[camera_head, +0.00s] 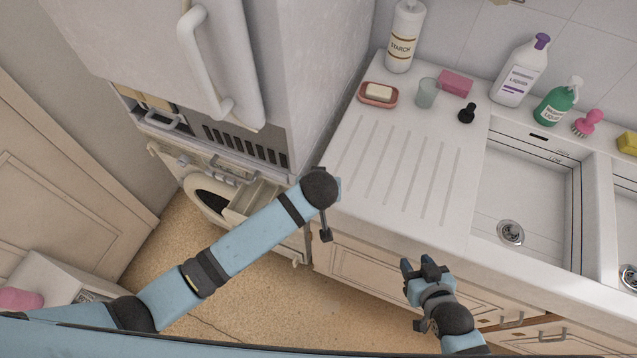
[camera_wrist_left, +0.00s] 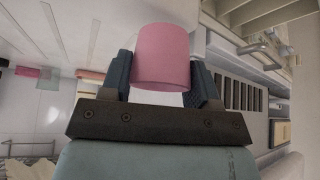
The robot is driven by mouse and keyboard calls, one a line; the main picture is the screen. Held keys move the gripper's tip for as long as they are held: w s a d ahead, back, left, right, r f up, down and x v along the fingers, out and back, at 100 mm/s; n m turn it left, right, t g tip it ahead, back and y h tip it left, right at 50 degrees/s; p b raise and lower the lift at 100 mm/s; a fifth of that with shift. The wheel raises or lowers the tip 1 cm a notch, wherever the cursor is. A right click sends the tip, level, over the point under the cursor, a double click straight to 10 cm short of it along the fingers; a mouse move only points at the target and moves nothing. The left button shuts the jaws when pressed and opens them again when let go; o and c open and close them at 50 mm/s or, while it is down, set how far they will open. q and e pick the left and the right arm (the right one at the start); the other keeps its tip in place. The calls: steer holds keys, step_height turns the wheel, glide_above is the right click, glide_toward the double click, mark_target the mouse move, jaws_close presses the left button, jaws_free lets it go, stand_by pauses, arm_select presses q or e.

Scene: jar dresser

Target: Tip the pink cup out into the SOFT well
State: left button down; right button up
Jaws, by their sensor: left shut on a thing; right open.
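The pink cup (camera_wrist_left: 162,55) is between the two fingers of my left gripper (camera_wrist_left: 163,75), which is shut on it. Its side faces the left wrist camera; I cannot see inside it or tell its contents. In the head view my left wrist hides the cup, beside the counter's left edge. A pale pulled-out drawer (camera_head: 262,194) with compartments shows lower left of that wrist. No SOFT lettering is readable, so I cannot tell which compartment is that well. My right gripper (camera_head: 425,268) is open and empty in front of the counter.
The white counter (camera_head: 350,180) holds a soap dish (camera_head: 366,99), grey-green tumbler (camera_head: 427,93), pink block (camera_head: 455,82) and several bottles, with a sink (camera_head: 530,190) at right. A tall white appliance (camera_head: 320,60) stands beside it. The ribbed drainboard is clear.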

arm_select(q)
steer(key=shift+s, duration=0.1)
steer(key=shift+a+r+h, duration=0.1)
steer(key=shift+a+h, duration=0.4)
steer(key=shift+h, duration=0.1)
steer(key=shift+w+a+r+n+h, duration=0.2)
steer(key=shift+a+n+h, duration=0.1)
steer(key=shift+a+h, duration=0.15)
steer(key=a+h, duration=0.1)
steer(key=h, duration=0.1)
steer(key=a+f+n+h, duration=0.1)
steer(key=a+h, duration=0.1)
steer(key=w+a+g+h+b, duration=0.1)
steer(key=a+h, duration=0.1)
steer(key=shift+a+f+n, duration=0.15)
steer(key=shift+f+n, duration=0.2)
steer(key=shift+n, duration=0.05)
arm_select(e)
steer(key=shift+w+n, duration=0.1)
steer(key=shift+n, duration=0.2)
